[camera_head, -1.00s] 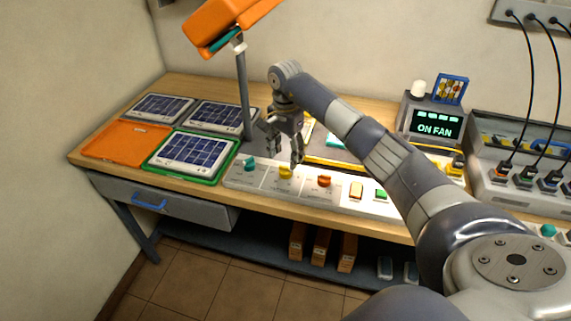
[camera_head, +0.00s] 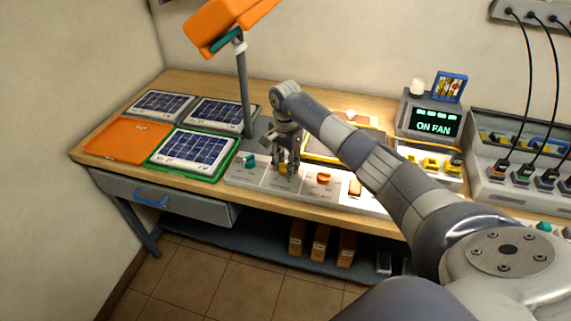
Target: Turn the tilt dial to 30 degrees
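A pale control panel (camera_head: 262,178) along the table's front edge carries a teal dial (camera_head: 250,160), a yellow dial (camera_head: 285,169) and an orange dial (camera_head: 323,178). Their labels are too small to read, so I cannot tell which is the tilt dial or its angle. My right gripper (camera_head: 285,167) points down over the yellow dial, with its fingers at either side of it. The fingers hide part of this dial, and I cannot tell whether they press on it. My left gripper is not in view.
An orange lamp-like head (camera_head: 228,22) on a grey post (camera_head: 244,90) stands just behind the panel. Solar panels (camera_head: 193,147) lie at the left. A display (camera_head: 434,123) reading "ON FAN" stands at the right.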

